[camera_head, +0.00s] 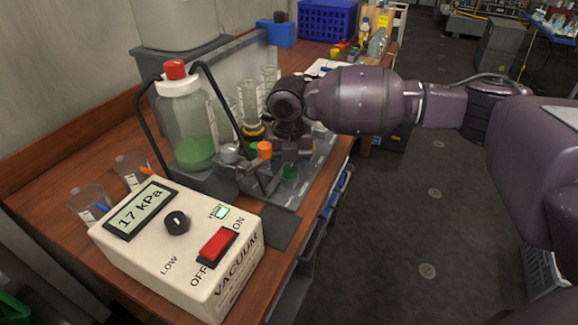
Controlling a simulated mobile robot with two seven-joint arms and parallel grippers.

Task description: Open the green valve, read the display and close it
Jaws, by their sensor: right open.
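The display (142,211) on the cream vacuum box (190,262) reads 17 kPa. My left gripper is not in view.
A bottle with green contents and a red cap (187,118) stands behind the manifold, with black tubes arching over it. Glass cylinders (250,100) stand near my gripper. Two beakers (90,203) are at the left. The floor at the right is open.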

